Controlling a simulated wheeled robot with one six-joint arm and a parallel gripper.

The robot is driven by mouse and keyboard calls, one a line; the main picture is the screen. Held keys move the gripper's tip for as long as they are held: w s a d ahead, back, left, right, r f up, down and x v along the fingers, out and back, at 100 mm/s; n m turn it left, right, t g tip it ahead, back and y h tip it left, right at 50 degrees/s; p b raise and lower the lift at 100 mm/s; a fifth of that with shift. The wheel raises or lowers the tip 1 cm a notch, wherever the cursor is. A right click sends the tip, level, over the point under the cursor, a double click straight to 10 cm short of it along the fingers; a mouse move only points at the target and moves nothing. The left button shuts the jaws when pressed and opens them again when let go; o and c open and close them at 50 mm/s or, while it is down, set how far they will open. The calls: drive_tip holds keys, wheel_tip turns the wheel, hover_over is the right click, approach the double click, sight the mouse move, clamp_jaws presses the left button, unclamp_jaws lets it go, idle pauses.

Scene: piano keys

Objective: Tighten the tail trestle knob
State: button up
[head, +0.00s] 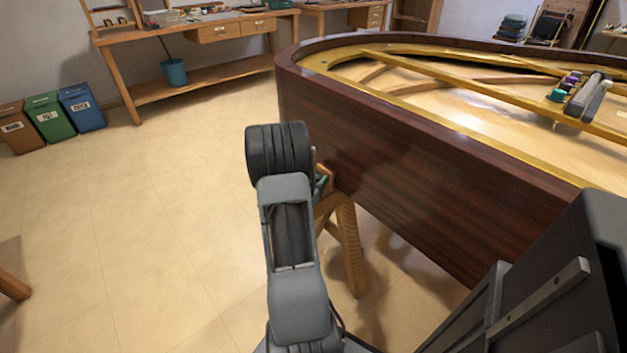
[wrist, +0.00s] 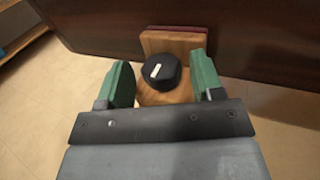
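The knob (wrist: 161,71) is black and round with a white mark on its top, seen in the wrist view. It sits on the wooden trestle (wrist: 176,43), whose leg also shows in the head view (head: 349,245) under the piano's tail. My gripper (wrist: 164,84) is open, with its two green fingers on either side of the knob and a gap visible on both sides. In the head view my gripper (head: 323,182) is mostly hidden behind my arm, and the knob is hidden.
The dark wooden piano case (head: 400,150) stands just beyond the trestle. Coloured bins (head: 48,117) and a workbench (head: 200,40) with a blue bucket (head: 174,72) are at the back left. The tiled floor (head: 150,220) at left is mostly clear.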

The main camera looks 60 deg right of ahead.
drive_tip(key=shift+a, duration=0.1)
drive_tip(key=c, duration=0.8)
drive_tip(key=shift+w, duration=0.1)
drive_tip(key=m+g, duration=0.1)
drive_tip(key=g, duration=0.1)
drive_tip(key=m+g, duration=0.1)
drive_tip(key=g, duration=0.1)
drive_tip(key=shift+w+m, duration=0.25)
drive_tip(key=shift+m, duration=0.05)
drive_tip(key=m+g, duration=0.1)
drive_tip(key=m+g+y, duration=0.1)
drive_tip(key=g, duration=0.1)
drive_tip(key=m+g+y, duration=0.1)
drive_tip(key=g, duration=0.1)
drive_tip(key=shift+w+d+m, duration=0.2)
drive_tip(key=shift+w+m, duration=0.05)
drive_tip(key=shift+m, duration=0.15)
drive_tip(key=m+g+y, duration=0.3)
drive_tip(key=g+y, duration=0.1)
drive_tip(key=m+g+y, duration=0.2)
drive_tip(key=g, duration=0.1)
drive_tip(key=shift+w+d+r+m+p, duration=0.1)
drive_tip(key=shift+w+d+m+p, duration=0.15)
drive_tip(key=shift+d+m+p, duration=0.1)
